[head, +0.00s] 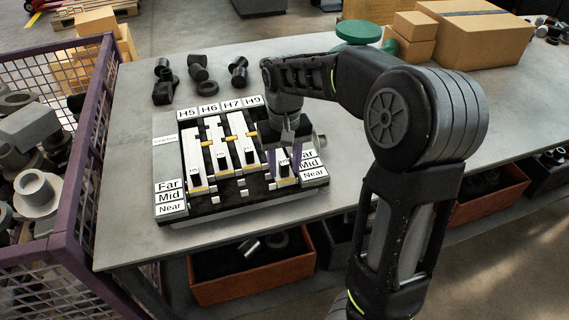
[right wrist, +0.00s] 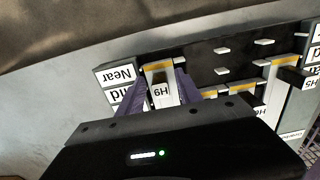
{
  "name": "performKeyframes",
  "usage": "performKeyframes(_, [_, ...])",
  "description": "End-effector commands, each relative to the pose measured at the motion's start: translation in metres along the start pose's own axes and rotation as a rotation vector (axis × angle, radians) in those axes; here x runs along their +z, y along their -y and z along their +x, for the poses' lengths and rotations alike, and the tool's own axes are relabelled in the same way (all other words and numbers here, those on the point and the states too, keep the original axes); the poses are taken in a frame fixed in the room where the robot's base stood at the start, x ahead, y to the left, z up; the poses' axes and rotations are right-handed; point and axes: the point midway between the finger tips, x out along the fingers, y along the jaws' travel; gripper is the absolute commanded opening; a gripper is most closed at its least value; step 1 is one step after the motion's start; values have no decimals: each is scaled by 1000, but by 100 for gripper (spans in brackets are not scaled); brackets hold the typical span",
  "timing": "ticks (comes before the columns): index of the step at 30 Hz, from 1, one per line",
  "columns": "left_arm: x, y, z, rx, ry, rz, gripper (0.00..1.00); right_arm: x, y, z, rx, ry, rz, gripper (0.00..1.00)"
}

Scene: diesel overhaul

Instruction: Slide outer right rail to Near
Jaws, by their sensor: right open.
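The outer right rail, H9 (head: 286,171), is a white bar with a yellow band near its front end and a dark handle bearing its tag. Its front end lies about level with the right-hand Near label (head: 313,174). The H9 rail also shows in the right wrist view (right wrist: 158,72), beside the Near label (right wrist: 118,75). My right gripper (head: 284,160) is over this rail, its purple fingers open on either side of the handle (right wrist: 158,94). Whether a finger touches the handle I cannot tell. My left gripper is not in view.
Rails H5 (head: 193,160), H6 (head: 218,148) and H7 (head: 241,140) stand close to the left on the same fixture. Dark metal parts (head: 197,72) lie behind it. A purple wire crate (head: 100,110) borders the table's left side. Cardboard boxes (head: 470,35) stand at the back right.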

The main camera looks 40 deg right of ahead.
Motion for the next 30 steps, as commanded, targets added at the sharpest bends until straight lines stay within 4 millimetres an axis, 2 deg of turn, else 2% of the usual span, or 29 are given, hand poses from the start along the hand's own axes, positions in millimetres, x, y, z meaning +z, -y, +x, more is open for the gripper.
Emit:
performKeyframes(7, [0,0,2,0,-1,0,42,-1,0,-12,-2,-3,0,42])
performKeyframes(19, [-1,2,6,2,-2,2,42,0,0,-71,-1,-1,1,42])
performKeyframes(23, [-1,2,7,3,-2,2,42,0,0,-78,0,0,0,42])
performKeyframes(30, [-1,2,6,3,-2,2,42,0,0,-78,0,1,0,42])
